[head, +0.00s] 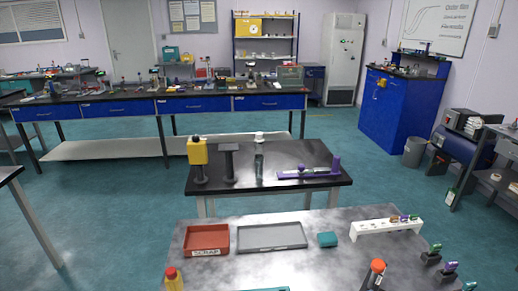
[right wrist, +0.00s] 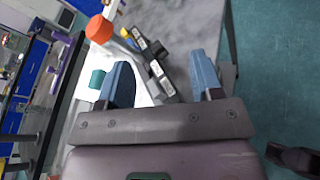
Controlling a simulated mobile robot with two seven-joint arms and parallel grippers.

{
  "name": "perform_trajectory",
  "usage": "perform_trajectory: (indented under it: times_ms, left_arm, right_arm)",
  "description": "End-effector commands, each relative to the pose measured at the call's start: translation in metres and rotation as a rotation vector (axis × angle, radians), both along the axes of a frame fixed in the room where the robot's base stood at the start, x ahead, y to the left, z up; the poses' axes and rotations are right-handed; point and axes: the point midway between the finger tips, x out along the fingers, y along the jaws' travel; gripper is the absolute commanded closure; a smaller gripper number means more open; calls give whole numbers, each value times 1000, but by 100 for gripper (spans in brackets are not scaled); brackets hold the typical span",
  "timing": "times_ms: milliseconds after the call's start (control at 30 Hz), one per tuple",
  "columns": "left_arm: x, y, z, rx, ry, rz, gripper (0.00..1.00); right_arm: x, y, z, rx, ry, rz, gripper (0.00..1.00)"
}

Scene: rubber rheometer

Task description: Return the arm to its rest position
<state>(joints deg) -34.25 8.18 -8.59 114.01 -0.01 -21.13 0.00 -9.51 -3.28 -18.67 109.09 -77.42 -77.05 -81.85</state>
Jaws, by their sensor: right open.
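My right gripper (right wrist: 160,70) shows in the right wrist view with its two blue fingers apart and nothing held between them. An orange-capped item (right wrist: 99,29) stands beyond the left finger, apart from it. The orange cap also shows at the bottom of the head view (head: 377,266). Dark pieces with white faces (right wrist: 150,58) lie in line beyond the gap between the fingers; I cannot tell how far off. Neither gripper shows in the head view, and my left gripper is in no view.
The near grey table (head: 300,270) bears a red tray (head: 206,256), a grey tray (head: 272,249), a teal block (head: 327,240), a white rack (head: 385,230) and a red-and-yellow bottle (head: 173,279). A black-topped table (head: 225,185) stands behind. Open floor (head: 110,220) lies to the left.

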Motion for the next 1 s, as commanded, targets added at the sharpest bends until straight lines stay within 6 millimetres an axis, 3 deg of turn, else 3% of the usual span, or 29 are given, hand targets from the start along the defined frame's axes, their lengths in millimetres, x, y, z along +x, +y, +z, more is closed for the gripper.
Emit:
perform_trajectory:
  times_ms: [100,233,500,700,1000]
  left_arm:
    - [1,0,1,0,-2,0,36]
    - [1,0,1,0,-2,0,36]
    - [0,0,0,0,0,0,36]
    - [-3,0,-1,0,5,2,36]
    - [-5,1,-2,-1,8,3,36]
  right_arm:
    - [-29,-21,-18,268,-127,-115,40]
    - [-59,-35,-32,551,-269,-266,40]
    - [-119,-40,-40,1070,-521,-640,40]
    - [-149,-32,-33,1315,-623,-878,40]
    - [-180,-18,-16,1529,-688,-1149,40]
